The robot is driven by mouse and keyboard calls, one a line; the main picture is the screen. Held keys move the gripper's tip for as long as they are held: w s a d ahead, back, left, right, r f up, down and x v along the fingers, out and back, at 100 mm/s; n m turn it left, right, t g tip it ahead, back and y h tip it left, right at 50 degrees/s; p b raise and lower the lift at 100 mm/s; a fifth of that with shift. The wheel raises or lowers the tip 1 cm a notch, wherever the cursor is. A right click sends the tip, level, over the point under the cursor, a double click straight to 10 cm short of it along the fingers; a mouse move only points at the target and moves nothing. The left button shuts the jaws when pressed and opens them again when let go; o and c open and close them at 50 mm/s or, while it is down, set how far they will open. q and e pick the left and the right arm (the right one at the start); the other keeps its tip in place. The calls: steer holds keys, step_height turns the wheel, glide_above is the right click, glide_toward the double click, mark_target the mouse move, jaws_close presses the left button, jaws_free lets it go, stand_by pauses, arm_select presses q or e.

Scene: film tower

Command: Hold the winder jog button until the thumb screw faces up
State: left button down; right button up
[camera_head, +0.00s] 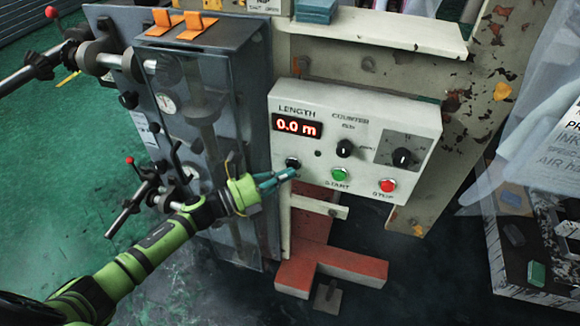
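The white control box (360,120) has a red display (297,126) reading 0.0 m under the word LENGTH. A small black button (293,163) sits at its lower left; I take it for the jog button. My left gripper (293,173) has its teal fingers together, with the tips at or just below this button. I cannot tell whether it is pressed. On the left, the upper winder shaft (20,78) has a red-tipped lever (52,13) pointing up. The lower shaft (120,217) has another red-tipped lever (130,160). I cannot make out which part is the thumb screw. My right gripper is out of view.
Right of the black button are a green START button (339,174), a red STOP button (387,186) and black knobs (344,148). A grey machine cabinet (225,85) stands left of the box. Red steel feet (335,262) lie below. Clear plastic sheeting hangs at the right.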

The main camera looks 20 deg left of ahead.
arm_select(q)
steer(key=shift+w+r, duration=0.15)
steer(key=shift+r, duration=0.15)
stand_by(0.5)
steer(key=s, duration=0.1)
steer(key=s+p, duration=0.1)
steer(key=s, duration=0.1)
steer(key=s+p, duration=0.1)
steer(key=s, duration=0.1)
steer(key=shift+s+f, duration=0.1)
steer(key=shift+f, duration=0.2)
stand_by(0.3)
